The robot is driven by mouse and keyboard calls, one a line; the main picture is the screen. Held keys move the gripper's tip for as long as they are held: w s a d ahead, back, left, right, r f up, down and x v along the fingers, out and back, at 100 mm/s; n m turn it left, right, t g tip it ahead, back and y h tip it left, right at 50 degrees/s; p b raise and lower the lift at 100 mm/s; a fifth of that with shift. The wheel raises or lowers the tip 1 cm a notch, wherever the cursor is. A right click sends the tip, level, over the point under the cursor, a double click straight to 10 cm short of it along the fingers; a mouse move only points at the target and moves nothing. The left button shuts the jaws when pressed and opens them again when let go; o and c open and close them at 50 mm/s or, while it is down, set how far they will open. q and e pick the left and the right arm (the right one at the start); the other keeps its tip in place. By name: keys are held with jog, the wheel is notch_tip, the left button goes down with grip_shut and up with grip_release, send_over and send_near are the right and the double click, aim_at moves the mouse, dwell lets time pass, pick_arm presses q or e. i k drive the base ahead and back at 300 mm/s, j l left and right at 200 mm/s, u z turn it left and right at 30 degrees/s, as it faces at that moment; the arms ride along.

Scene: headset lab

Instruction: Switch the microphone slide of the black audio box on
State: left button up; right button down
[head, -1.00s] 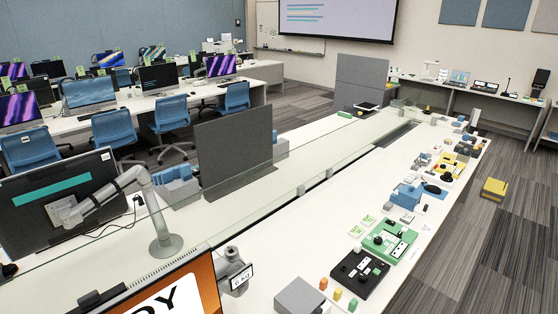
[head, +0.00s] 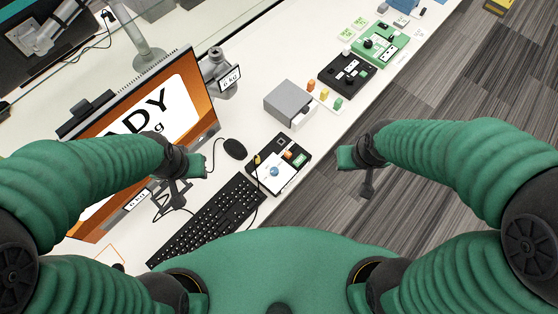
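A black box (head: 350,76) with a dark knob, a light panel and small controls lies on the white table in the upper middle of the head view. I take it to be the black audio box. Its microphone slide is too small to make out. My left gripper (head: 190,178) hangs in front of the monitor, left of the mouse and well away from the box. My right gripper (head: 356,172) is over the floor just beyond the table edge, nearer to me than the box. Both appear empty; their finger openings are unclear.
A similar green box (head: 381,45) stands behind the black one. A grey box (head: 291,103) and small coloured blocks (head: 324,94) stand in front. A keyboard (head: 209,221), mouse (head: 235,149), small black-and-white panel (head: 275,170) and monitor (head: 150,125) occupy the near table.

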aim_at(287, 153)
jog(key=k+j+u, duration=0.15)
jog(key=u, duration=0.2)
jog(key=k+j+u, duration=0.2)
jog(key=u, duration=0.2)
